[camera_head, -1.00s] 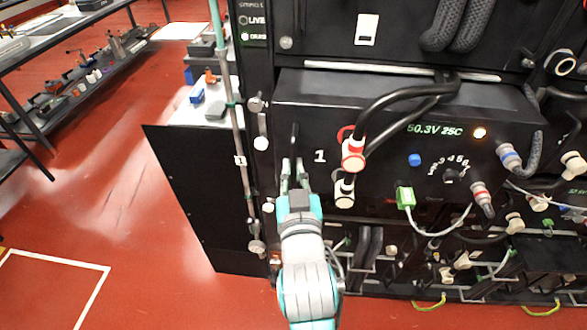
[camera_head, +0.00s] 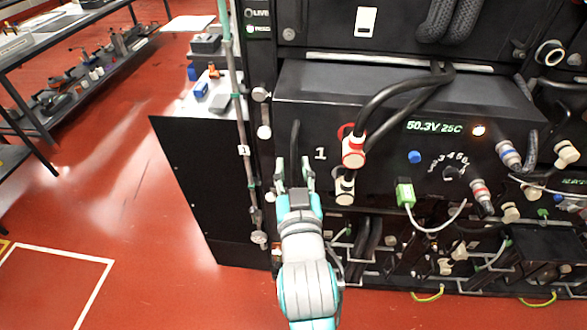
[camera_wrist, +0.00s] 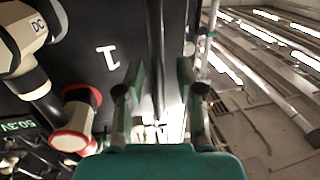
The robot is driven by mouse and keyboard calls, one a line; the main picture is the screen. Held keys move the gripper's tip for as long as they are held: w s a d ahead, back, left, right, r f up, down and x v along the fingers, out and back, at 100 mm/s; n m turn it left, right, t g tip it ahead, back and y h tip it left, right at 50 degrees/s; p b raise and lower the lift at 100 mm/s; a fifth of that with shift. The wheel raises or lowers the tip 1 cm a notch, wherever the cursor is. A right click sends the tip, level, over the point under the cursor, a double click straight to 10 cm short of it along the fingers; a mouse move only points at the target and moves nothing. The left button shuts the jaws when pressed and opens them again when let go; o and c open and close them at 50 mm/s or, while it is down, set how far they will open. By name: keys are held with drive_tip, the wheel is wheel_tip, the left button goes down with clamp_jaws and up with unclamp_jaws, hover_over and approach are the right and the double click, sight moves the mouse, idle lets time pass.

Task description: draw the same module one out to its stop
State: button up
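Module one (camera_head: 400,100) is a black box with a white "1", a green "50.3V 25C" readout and a lit amber lamp. It stands forward of the panel above, its top showing. Its upright black handle (camera_head: 295,138) is at the left of its face and shows in the wrist view (camera_wrist: 155,45). My gripper (camera_head: 294,170) is open at the handle's lower part, one finger on each side. The wrist view shows gaps between the fingers (camera_wrist: 158,85) and the handle. The fingers hide the handle's lower end in the head view.
A red-ringed connector (camera_head: 353,152) and a black-ringed one (camera_head: 344,187) with thick cables sit just right of my gripper. A green plug (camera_head: 404,192) has a white cable. A grey upright pole (camera_head: 240,120) stands left. Red floor (camera_head: 120,180) is open further left.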

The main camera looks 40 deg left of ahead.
drive_tip(key=v, duration=1.2)
drive_tip(key=shift+d+f, duration=0.1)
drive_tip(key=s+d+f+m+t+h, duration=0.1)
drive_tip(key=d+f+m+h, duration=0.15)
drive_tip(key=d+f, duration=0.7)
drive_tip(key=s+d+f+m+t+h, duration=0.1)
drive_tip(key=d+f+h, duration=0.35)
drive_tip(key=d, duration=0.75)
drive_tip(key=s+d+f+m+h, duration=0.2)
drive_tip(key=s+d+f, duration=0.1)
drive_tip(key=s+d, duration=0.4)
drive_tip(key=s+d+f+m+h, duration=0.3)
drive_tip(key=s+d, duration=0.5)
drive_tip(key=s, duration=0.4)
drive_tip(key=shift+s, duration=0.3)
